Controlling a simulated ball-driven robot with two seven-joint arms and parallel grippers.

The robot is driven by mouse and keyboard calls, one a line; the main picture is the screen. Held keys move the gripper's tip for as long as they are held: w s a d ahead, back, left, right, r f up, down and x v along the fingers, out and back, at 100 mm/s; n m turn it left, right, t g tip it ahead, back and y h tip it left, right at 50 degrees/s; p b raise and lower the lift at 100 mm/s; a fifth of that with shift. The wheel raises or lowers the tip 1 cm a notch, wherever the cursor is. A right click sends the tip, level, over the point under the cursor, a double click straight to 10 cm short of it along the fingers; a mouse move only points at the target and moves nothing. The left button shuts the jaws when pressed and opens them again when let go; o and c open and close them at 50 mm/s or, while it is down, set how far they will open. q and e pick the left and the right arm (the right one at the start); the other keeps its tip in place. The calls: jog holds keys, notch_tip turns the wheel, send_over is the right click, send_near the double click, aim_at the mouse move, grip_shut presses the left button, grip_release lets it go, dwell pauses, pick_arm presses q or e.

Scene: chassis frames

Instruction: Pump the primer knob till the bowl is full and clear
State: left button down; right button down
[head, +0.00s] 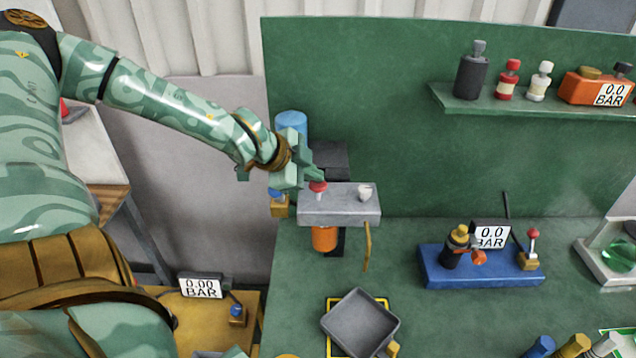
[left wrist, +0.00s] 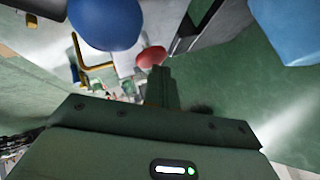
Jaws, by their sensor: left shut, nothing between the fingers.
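A red primer knob (head: 318,187) sits on top of a grey metal filter head (head: 340,208) in the head view. An orange bowl (head: 325,239) hangs under the head; how full or clear it is I cannot tell. My left gripper (head: 313,174) is shut and empty, with its fingertips right by the red knob. I cannot tell whether they touch it. In the left wrist view the shut fingers (left wrist: 160,76) point toward the red knob (left wrist: 152,57), which shows just beyond their tips. My right gripper is not in view.
A white fitting (head: 366,191) stands on the head, with a brass pipe (head: 367,245) hanging at its right. A grey tray (head: 361,322) lies below. A blue cylinder (head: 291,124) stands behind my left gripper. A blue gauge unit (head: 480,268) is at the right.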

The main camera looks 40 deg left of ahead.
aim_at(313, 185)
pick_arm(q)
jog(key=shift+f+b, duration=0.6)
jog(key=shift+f, duration=0.1)
dwell(0.4)
jog(key=shift+r, duration=0.1)
jog(key=shift+r+p, duration=1.2)
jog(key=shift+r, duration=0.1)
notch_tip(313, 185, up, 5)
jog(key=p, duration=0.4)
jog(key=shift+r, duration=0.1)
dwell(0.6)
